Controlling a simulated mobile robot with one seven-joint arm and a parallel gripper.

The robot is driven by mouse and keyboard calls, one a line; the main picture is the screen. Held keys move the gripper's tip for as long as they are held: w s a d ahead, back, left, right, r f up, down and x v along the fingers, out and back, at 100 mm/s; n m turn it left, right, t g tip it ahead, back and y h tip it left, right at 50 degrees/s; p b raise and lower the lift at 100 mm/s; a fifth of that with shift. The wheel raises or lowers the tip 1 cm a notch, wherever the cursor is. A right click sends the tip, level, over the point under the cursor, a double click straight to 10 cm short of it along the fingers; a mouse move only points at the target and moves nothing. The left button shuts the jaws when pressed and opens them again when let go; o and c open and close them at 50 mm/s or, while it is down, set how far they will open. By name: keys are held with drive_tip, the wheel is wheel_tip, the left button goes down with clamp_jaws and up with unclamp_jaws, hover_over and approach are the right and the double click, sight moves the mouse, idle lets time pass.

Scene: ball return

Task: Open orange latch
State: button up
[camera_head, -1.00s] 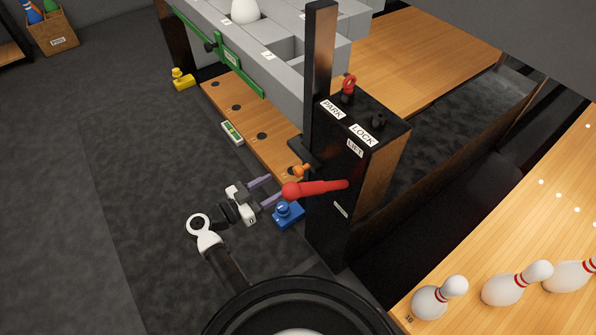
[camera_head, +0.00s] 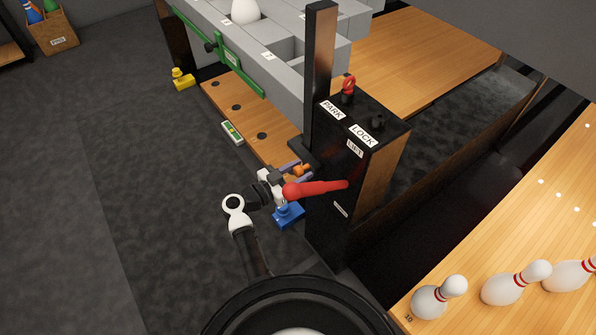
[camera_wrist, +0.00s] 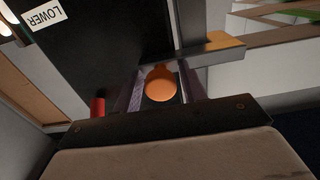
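The orange latch (camera_head: 301,170) is a small rounded knob at the left side of the black lift post, just above the wooden board's near end. In the wrist view the orange latch (camera_wrist: 161,84) shows as a round knob between my two fingers. My gripper (camera_head: 294,170) has one finger on either side of the knob. In the wrist view my gripper (camera_wrist: 160,90) has its fingers apart, with narrow gaps seen beside the knob; I cannot tell whether either finger touches it.
A red lever (camera_head: 318,188) sticks out from the black post (camera_head: 335,165) close to my gripper. A blue block (camera_head: 289,215) sits below it. A green bar (camera_head: 218,52) and a yellow piece (camera_head: 182,79) are farther back.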

clamp_jaws()
drive_tip(key=shift+s+a+r+p, duration=0.15)
drive_tip(key=shift+a+p, duration=0.1)
drive_tip(key=shift+p, duration=0.05)
drive_tip(key=p+v, duration=0.2)
drive_tip(key=v, duration=0.1)
drive_tip(key=shift+s+a, duration=0.2)
drive_tip(key=shift+o, duration=1.4)
unclamp_jaws()
drive_tip(key=shift+a, duration=0.1)
